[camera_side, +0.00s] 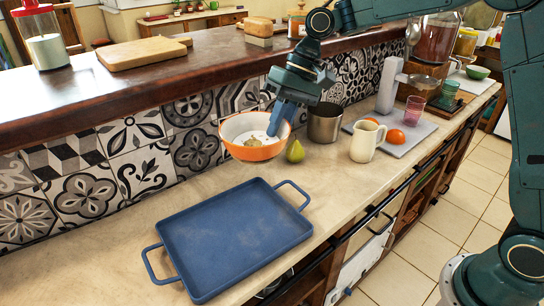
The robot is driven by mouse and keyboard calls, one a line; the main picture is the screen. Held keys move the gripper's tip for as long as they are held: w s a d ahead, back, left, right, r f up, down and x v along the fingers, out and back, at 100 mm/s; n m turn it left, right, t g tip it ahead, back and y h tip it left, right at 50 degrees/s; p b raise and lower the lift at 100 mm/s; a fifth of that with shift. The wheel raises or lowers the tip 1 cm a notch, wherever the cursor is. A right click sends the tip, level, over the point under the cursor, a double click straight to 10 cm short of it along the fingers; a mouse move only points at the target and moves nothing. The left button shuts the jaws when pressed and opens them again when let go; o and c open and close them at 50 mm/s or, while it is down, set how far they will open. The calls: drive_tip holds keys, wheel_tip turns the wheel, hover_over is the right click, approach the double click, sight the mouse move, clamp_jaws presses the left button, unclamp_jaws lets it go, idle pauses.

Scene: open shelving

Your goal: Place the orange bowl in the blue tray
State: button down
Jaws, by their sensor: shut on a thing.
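The orange bowl (254,153) has a white inside with something small and brownish in it. It is at the back of the counter, behind the blue tray, and appears to be held above the surface. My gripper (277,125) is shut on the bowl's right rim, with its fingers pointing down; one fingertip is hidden. The blue tray (232,238) lies flat on the counter in front of the bowl, is empty, and has a handle at each end.
A green pear (295,151), a metal pot (324,123) and a cream pitcher (367,141) stand right of the bowl. A grey board (408,134) holds orange fruits (396,137). The tiled wall (120,160) rises behind. Bare counter (110,235) lies left of the tray.

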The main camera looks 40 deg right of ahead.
wheel_tip(320, 180, down, 15)
idle(0.5)
drive_tip(key=shift+f, duration=0.1)
drive_tip(key=shift+f, duration=2.05)
drive_tip(key=shift+f, duration=0.15)
drive_tip(key=c, duration=1.7)
unclamp_jaws()
drive_tip(key=v, duration=1.2)
